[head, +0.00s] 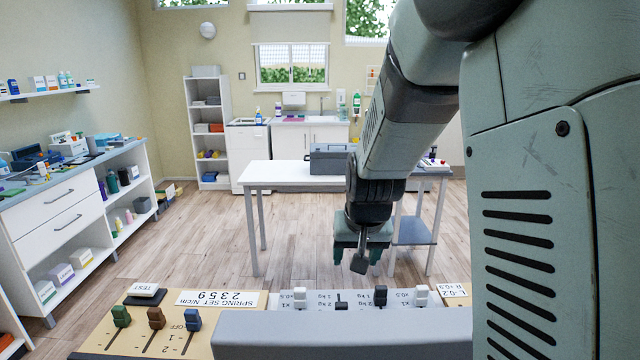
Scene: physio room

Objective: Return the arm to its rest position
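My arm reaches down from the upper right in the head view, its large grey-green links filling the right side. My gripper (361,254) hangs pointing downward, above the far edge of a control panel (102,336) at the front. A dark grey fingertip shows at its lower end, apart from the panel's switches in the picture. I cannot tell whether the fingers are open or shut, and no held object is visible.
The panel carries green (121,317), brown (156,318) and blue (193,320) levers, a TEST button (143,293) and several small sliders. A white table (280,172) with a grey case (328,160) stands behind. Cabinets (60,215) line the left wall; open floor lies between.

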